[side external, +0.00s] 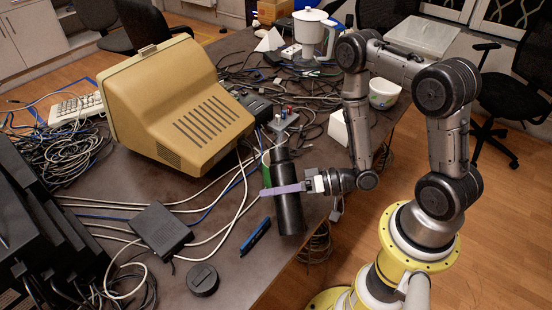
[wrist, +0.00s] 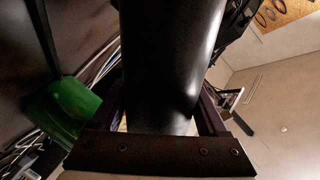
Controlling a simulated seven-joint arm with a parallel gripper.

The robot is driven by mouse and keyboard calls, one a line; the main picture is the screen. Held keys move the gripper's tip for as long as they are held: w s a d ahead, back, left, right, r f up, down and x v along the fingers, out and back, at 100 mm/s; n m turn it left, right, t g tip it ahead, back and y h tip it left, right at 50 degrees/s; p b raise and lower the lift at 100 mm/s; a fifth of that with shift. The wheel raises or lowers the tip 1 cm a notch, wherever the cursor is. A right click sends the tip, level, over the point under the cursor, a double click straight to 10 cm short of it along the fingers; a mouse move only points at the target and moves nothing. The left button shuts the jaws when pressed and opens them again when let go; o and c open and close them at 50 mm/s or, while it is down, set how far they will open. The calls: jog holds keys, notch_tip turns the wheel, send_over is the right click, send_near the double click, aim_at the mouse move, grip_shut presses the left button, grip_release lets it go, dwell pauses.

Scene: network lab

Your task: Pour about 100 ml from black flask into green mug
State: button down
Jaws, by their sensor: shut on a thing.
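The black flask (side external: 289,200) is a tall dark cylinder near the table's right edge in the side view, looking close to upright. My gripper (side external: 292,188) is shut around its body. In the wrist view the flask (wrist: 170,70) fills the middle, between the jaws of my gripper (wrist: 160,130). The green mug (wrist: 65,110) shows at the left of the wrist view, beside the flask. In the side view only a sliver of the green mug (side external: 266,178) shows, mostly hidden behind the flask. The mug's inside is not visible. I cannot tell whether the flask touches the table.
A beige monitor (side external: 175,105) stands left of the flask. A black box (side external: 160,229), a blue marker (side external: 255,237) and a round black lid (side external: 203,279) lie in front. Cables cross the table (side external: 235,285). A white bowl (side external: 384,93) and a white jug (side external: 312,35) stand farther back.

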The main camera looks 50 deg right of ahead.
aim_at(287, 184)
jog(key=shift+s+a+r+m+g, duration=0.2)
jog(key=shift+r+m+g, duration=0.1)
jog(key=shift+m, duration=0.4)
jog(key=shift+s+a+m+y, duration=0.15)
jog(key=shift+m+y, duration=0.15)
jog(key=shift+m, duration=0.3)
jog(key=shift+w+d+r+m+g, duration=0.2)
jog(key=shift+r+m+g, duration=0.2)
jog(key=shift+w+d+r+m, duration=0.15)
jog(key=shift+r+m, duration=0.35)
jog(key=shift+r, duration=0.05)
jog(key=shift+r+g+y, duration=0.1)
jog(key=shift+g+y, duration=0.2)
jog(key=shift+s+a, duration=0.35)
jog(key=shift+r+m, duration=0.3)
dwell(0.7)
jog(key=shift+f, duration=0.1)
